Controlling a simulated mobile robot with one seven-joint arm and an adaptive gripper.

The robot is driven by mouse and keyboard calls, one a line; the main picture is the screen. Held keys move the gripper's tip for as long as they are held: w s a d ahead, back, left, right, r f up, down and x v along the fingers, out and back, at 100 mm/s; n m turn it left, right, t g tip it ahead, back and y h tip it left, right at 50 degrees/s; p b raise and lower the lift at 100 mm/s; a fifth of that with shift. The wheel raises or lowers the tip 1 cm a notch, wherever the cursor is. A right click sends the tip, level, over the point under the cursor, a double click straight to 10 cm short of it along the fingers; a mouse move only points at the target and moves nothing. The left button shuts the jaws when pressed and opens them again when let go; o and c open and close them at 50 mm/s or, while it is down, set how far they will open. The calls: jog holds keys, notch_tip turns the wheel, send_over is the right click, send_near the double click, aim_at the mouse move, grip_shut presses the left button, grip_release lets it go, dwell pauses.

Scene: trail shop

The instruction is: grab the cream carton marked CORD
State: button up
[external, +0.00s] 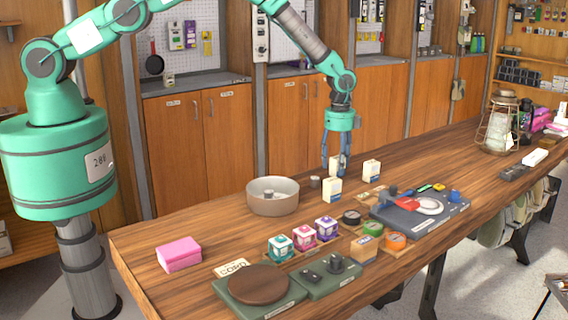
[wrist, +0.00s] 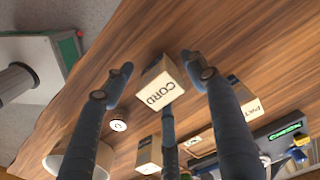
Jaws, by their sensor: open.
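The cream carton marked CORD (wrist: 160,88) stands on the wooden table, its lettering facing my camera in the wrist view. My gripper (wrist: 157,77) is open, with fingers spread to the left and right of the carton and another finger below it. I see gaps at both sides; whether the lower finger touches it I cannot tell. In the external view my gripper (external: 337,166) points down, and the carton is mostly hidden behind the fingers and a nearer carton (external: 332,191).
Another carton (wrist: 248,103) stands to the right, and the nearer carton shows below (wrist: 149,155). A round bowl (external: 273,196) and a small grey cylinder (external: 315,182) are to the left. A dark tray (external: 420,212) lies to the right. Bare tabletop lies behind the cartons.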

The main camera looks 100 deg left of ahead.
aim_at(338, 157)
dwell(0.5)
jog(key=c, duration=1.3)
jog(key=shift+r, duration=0.1)
jog(key=shift+r, duration=1.6)
jog(key=s+d, duration=0.1)
jog(key=s, duration=0.4)
jog(key=s+d+r, duration=0.1)
jog(key=s+d, duration=0.1)
jog(key=s, duration=0.3)
jog(key=s+d, duration=0.2)
jog(key=s, duration=0.3)
jog(key=shift+s+r, duration=0.1)
jog(key=shift+r, duration=0.2)
